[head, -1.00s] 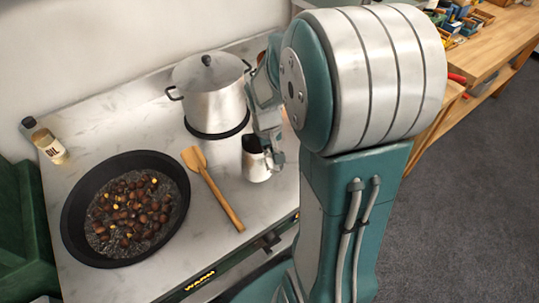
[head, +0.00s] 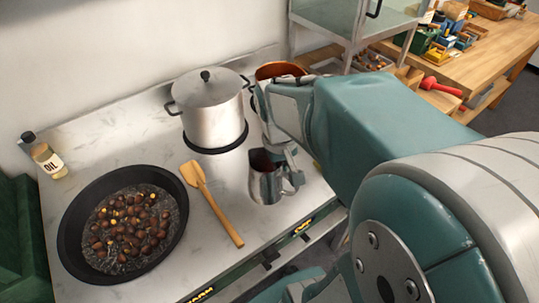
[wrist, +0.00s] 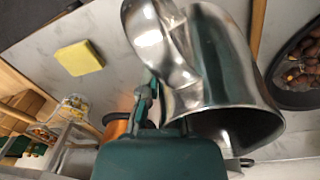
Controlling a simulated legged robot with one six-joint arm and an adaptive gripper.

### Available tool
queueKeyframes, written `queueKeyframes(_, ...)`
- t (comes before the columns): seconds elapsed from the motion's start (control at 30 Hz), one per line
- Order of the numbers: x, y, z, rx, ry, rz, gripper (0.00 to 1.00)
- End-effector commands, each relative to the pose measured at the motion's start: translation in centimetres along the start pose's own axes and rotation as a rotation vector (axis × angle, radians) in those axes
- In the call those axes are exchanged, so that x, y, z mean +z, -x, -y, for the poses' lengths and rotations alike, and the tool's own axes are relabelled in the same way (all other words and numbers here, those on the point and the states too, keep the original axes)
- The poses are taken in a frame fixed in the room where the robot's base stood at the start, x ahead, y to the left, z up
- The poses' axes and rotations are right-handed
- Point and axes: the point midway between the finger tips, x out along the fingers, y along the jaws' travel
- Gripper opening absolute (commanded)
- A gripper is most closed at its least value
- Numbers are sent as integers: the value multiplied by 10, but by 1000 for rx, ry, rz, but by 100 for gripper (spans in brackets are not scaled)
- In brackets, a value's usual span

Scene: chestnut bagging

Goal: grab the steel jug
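The steel jug (head: 262,182) appears upright on the steel counter, right of the wooden spatula, with its handle toward the right. In the wrist view the shiny jug (wrist: 225,60) fills the centre, its dark mouth toward the bottom and its broad handle on the left. My gripper (head: 288,168) is at the handle side of the jug, coming from above and behind. In the wrist view my gripper (wrist: 148,88) has its fingers close against the handle, overlapping it. The handle hides part of the fingers, so I cannot see whether they are closed.
A lidded steel pot (head: 212,115) stands behind the jug, with a copper-coloured vessel (head: 280,70) near my arm. The wooden spatula (head: 212,205) and the black pan (head: 75,240) of chestnuts lie left. An oil bottle (head: 48,160) stands at the back left. A yellow sponge (wrist: 80,58) shows in the wrist view.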

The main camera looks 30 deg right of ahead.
Motion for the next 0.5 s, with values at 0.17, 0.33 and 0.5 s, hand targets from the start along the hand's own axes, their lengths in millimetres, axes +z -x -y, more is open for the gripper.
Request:
queueKeyframes(0.17,19,9,-2,0,-2,-4,0)
queueKeyframes(0.33,34,16,-3,0,0,-3,0)
queueKeyframes(0.5,47,21,-4,0,-1,-2,0)
